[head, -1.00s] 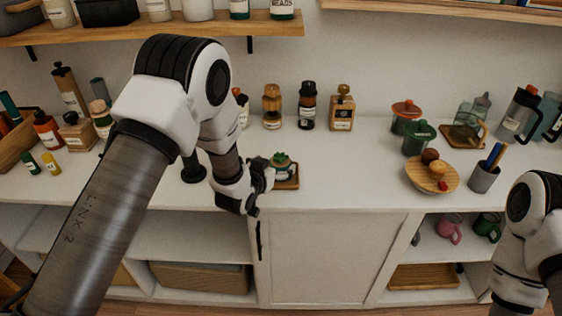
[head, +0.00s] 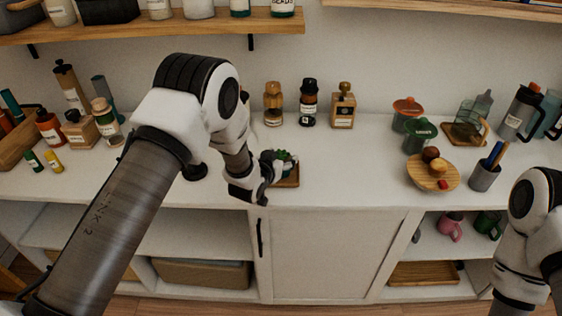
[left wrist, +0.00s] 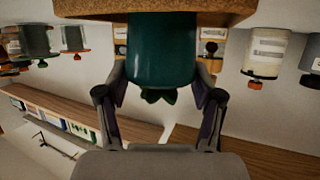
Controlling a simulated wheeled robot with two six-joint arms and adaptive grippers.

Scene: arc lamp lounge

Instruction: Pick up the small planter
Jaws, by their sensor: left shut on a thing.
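The small planter (head: 287,158) is teal with green leaves on top. It stands at or just above a small wooden tray (head: 289,182) near the cabinet's front edge. My left gripper (head: 270,167) reaches it from the left and is shut on it. In the left wrist view, which is upside down, the planter (left wrist: 162,48) sits between the two fingers, with a brown cork-like surface at the top edge. I cannot tell whether the planter touches the tray. My right arm shows at the right edge, but its gripper is out of frame.
Several bottles, including a dark one (head: 308,103), stand behind along the wall. A round wooden board (head: 432,172) with small items and a grey pen cup (head: 485,176) are to the right. The white top between them and the tray is clear. A wooden shelf (head: 200,27) hangs above.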

